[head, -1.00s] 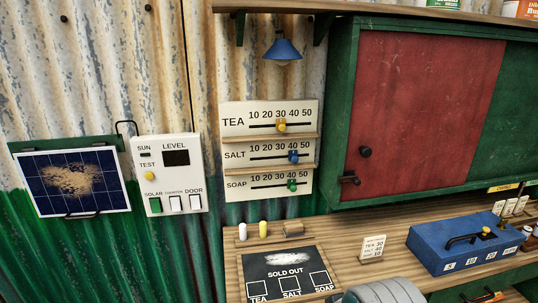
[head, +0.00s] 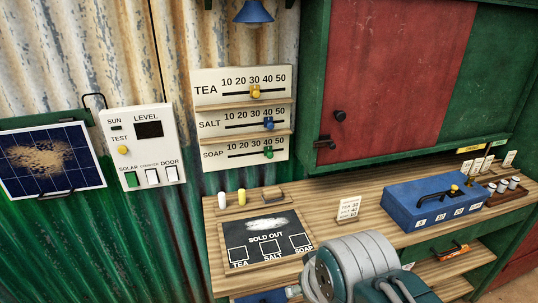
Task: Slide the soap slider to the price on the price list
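The green soap slider (head: 268,153) sits on the lowest track of the price board (head: 214,104), under the 40 mark. Above it, the blue salt slider (head: 269,124) is under 40 and the yellow tea slider (head: 255,91) is under 30. The price list (head: 348,208) is a small white card standing on the wooden counter; its print is small now, but in the earlier view it seems to read tea 30, salt 40, soap 10. Part of my arm shows at the bottom centre, below the board and in front of the counter. My gripper's fingers are not visible.
A sold-out slate (head: 267,262) lies on the counter (head: 400,222) below the board. A blue cash box (head: 432,205) stands to the right. A switch panel (head: 149,152) and solar panel (head: 50,161) are at left. Green cabinet framing (head: 313,70) borders the board's right.

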